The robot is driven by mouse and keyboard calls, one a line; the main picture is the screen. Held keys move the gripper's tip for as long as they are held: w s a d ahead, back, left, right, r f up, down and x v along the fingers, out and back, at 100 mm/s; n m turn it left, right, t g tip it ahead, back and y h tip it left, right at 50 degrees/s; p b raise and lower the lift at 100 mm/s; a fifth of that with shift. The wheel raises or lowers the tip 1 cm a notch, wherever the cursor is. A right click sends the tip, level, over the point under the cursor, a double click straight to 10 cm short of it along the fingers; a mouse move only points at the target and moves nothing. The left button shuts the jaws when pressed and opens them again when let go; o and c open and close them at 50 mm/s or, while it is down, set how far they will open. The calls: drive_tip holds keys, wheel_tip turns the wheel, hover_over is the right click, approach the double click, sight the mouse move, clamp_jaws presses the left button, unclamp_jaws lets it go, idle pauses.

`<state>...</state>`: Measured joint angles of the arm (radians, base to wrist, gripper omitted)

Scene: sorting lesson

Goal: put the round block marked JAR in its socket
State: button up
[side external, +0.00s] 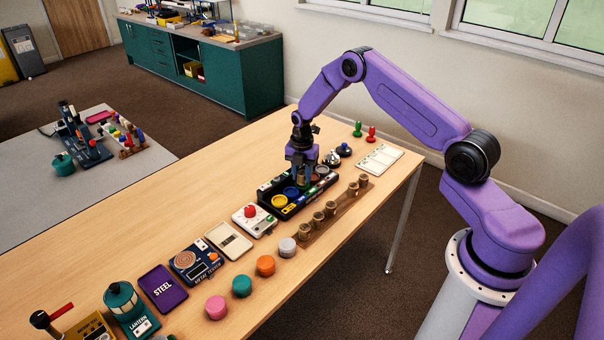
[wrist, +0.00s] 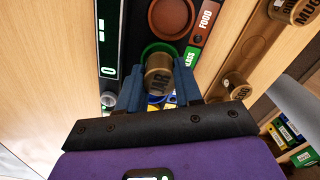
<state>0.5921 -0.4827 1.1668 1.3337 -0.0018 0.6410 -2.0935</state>
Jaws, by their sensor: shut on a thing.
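The round JAR block (wrist: 159,84), brown with dark lettering, is between the two blue fingers of my gripper (wrist: 160,70) in the wrist view. My gripper is shut on it. A green round socket (wrist: 152,48), with a label partly reading GLASS (wrist: 190,57), shows just behind the block. I cannot tell whether the block's lower end is inside the socket or above it. In the side view my gripper (side external: 304,178) points down over the black sorting tray (side external: 284,213); the block is mostly hidden there.
A brown FOOD socket (wrist: 170,16) adjoins the green one. A wooden rack (side external: 336,220) with several brown round blocks runs alongside the tray. A white device with a red button (side external: 251,212) stands at the tray's near end. Bare table lies left of the tray.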

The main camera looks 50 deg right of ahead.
drive_tip(key=shift+f, duration=0.6)
idle(0.7)
drive_tip(key=o, duration=0.7)
drive_tip(key=shift+r, duration=5.5)
wheel_tip(320, 180, up, 6)
hover_over(302, 172)
drive_tip(key=shift+s+a, duration=0.1)
